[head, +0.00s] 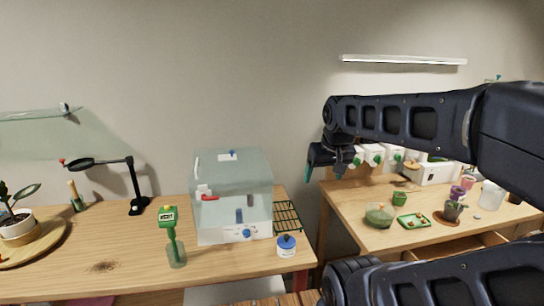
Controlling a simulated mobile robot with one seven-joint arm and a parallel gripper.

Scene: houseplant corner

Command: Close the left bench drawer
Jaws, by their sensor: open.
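My gripper (331,171) hangs from my dark arm in the right half of the head view. It points down with its teal-tipped fingers apart and nothing visible between them. It is in front of the right wooden bench's (345,205) back left part, above the bench top in the picture. An open drawer (462,248) seems to show below that bench's front edge, partly covered by my lower arm link. I cannot tell whether it is the left bench drawer. My gripper is apart from it, up and to the left in the picture.
The left wooden bench (105,268) carries a clear propagation box (233,200), a magnifier lamp (137,190), a green-handled tool in a glass (176,254) and a blue-lidded jar (286,246). The right bench holds a glass bowl (379,217), a green tray (414,221) and several pots.

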